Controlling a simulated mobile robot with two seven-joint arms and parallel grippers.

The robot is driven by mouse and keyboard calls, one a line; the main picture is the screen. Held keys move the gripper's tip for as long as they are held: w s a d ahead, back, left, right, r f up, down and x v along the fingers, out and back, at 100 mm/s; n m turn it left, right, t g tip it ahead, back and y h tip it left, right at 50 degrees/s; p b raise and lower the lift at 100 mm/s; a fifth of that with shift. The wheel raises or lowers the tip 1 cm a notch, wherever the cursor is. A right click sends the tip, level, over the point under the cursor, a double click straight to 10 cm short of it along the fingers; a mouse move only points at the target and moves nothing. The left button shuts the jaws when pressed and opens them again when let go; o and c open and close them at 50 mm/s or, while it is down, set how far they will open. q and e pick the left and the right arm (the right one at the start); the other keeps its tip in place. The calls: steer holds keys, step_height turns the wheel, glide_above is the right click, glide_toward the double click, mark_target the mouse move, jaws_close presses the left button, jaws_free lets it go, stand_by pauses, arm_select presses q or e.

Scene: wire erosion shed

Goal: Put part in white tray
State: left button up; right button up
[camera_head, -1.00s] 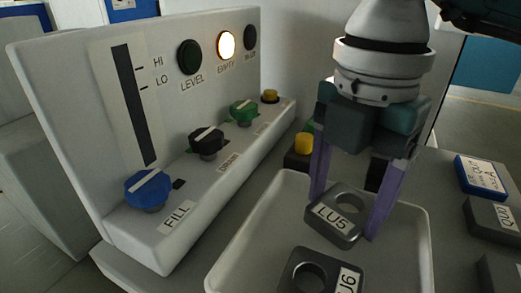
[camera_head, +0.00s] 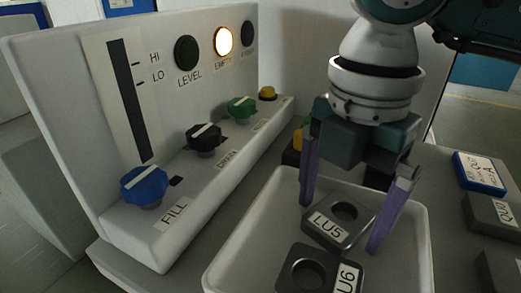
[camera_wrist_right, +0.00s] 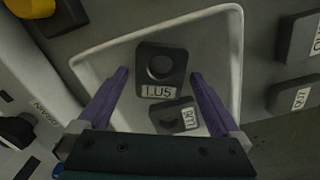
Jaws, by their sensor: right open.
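The white tray (camera_head: 418,262) stands in front of the control panel. Inside it lie two dark grey square parts with round holes. The part labelled LU5 (camera_head: 325,222) is towards the back, and the other, its label ending in U6 (camera_head: 302,262), is in front, close to LU5 or touching it. My right gripper (camera_head: 338,222) is open, its purple fingers apart on either side of LU5. In the right wrist view, LU5 (camera_wrist_right: 147,78) shows between the fingers with gaps on both sides. My left gripper is not in view.
The panel (camera_head: 75,95) on the left has a blue FILL knob (camera_head: 144,186), black and green knobs, and a lit EMPTY lamp (camera_head: 223,41). Right of the tray are a blue labelled block (camera_head: 480,173) and grey labelled blocks (camera_head: 492,212).

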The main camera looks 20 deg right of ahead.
steer(key=shift+r, duration=0.35)
step_height(320, 180, up, 12)
steer(key=p, duration=0.1)
steer(key=shift+f, duration=0.15)
